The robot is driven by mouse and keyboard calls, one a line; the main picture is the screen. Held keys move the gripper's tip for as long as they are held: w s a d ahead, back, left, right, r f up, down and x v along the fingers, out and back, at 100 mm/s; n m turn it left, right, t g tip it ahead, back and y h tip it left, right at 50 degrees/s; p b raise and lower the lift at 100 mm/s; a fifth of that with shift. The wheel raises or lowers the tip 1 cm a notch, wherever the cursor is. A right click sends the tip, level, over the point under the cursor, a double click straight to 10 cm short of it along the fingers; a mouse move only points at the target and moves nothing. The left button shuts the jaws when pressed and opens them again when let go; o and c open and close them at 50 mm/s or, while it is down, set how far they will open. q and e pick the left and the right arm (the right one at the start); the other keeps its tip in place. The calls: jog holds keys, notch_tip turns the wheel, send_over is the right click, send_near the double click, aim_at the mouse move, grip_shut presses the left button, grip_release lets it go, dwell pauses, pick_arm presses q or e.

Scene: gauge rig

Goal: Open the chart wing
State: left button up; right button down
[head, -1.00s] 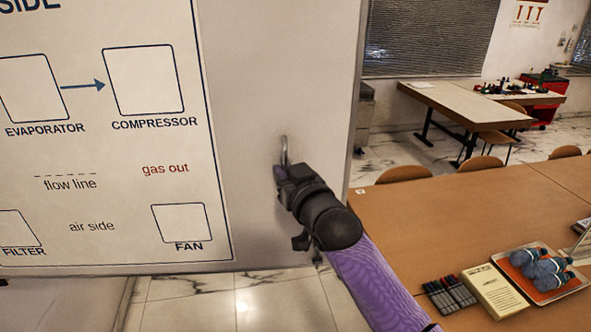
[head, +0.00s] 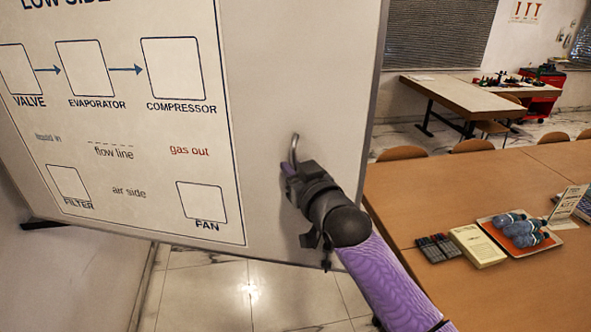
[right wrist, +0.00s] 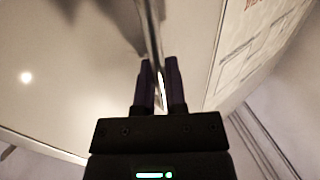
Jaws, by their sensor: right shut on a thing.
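The chart wing (head: 262,95) is a large pale board with a printed diagram of boxes and arrows, filling the left of the head view. A curved metal handle (head: 294,150) stands out from its bare right part. My right gripper (head: 290,168) is at this handle, and its fingers hide the handle's lower part. In the right wrist view the two dark fingers (right wrist: 159,85) are shut on the metal handle (right wrist: 152,30), which runs up between them. The board swings out over the floor at an angle. My left gripper is not in view.
Tiled floor (head: 205,290) is clear below the board. A red cabinet (head: 542,100) is far back.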

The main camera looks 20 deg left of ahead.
jog(key=shift+r, duration=0.1)
jog(key=c, duration=0.7)
grip_release()
jog(key=shift+c, duration=0.2)
jog(key=b+v, duration=0.1)
jog(key=v, duration=0.9)
jog(key=shift+a, duration=0.1)
